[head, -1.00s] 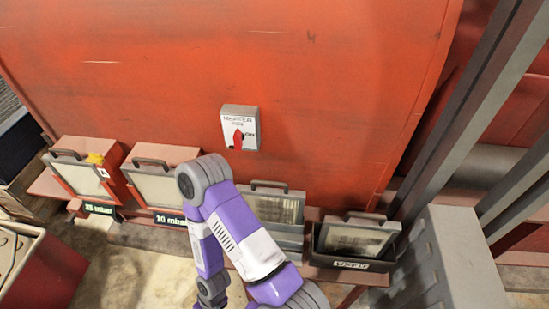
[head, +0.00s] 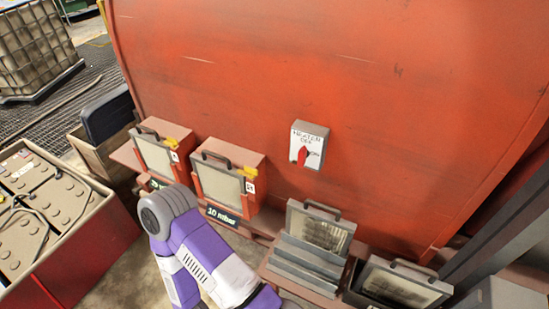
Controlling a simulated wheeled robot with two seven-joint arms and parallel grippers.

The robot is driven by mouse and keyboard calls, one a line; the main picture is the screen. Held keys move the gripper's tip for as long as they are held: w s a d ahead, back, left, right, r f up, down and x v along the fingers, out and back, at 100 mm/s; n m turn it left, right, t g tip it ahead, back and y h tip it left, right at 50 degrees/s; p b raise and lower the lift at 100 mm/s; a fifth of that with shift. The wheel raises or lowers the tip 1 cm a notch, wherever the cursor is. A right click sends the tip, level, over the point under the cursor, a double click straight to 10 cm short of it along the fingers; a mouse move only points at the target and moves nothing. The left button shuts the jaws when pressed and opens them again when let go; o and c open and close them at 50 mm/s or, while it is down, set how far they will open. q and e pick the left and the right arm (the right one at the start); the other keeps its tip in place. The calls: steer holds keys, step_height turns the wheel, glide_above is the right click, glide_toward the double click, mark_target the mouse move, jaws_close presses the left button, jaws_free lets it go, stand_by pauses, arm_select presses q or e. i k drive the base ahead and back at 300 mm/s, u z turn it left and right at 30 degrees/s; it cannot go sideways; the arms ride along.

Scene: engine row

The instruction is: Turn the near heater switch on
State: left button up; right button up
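The heater switch (head: 321,137) is a small grey-white box on the red curved wall, right of the picture's middle. Its red knob (head: 302,155) looks upright, pointing towards the small lettering above it, with a mark like "ON" to its right. The upper lettering seems to read "HEATER" and is too small to read fully. Nothing touches or covers the switch. One purple and white arm of mine shows at the bottom, below and left of the switch. Neither gripper is in view.
Below the switch stand several framed filter boxes: an orange one labelled 10 mbar (head: 222,184), another at left (head: 155,157), a grey one (head: 316,231) and a dark tray (head: 400,287). A red battery-like crate (head: 50,215) is at left. The wall around the switch is clear.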

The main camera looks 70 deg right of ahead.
mark_target(303, 153)
steer(key=i, duration=1)
steer(key=z, duration=3.6)
steer(key=i, duration=0.5)
steer(key=u, duration=1.05)
steer(key=k, duration=0.8)
steer(key=z, duration=0.3)
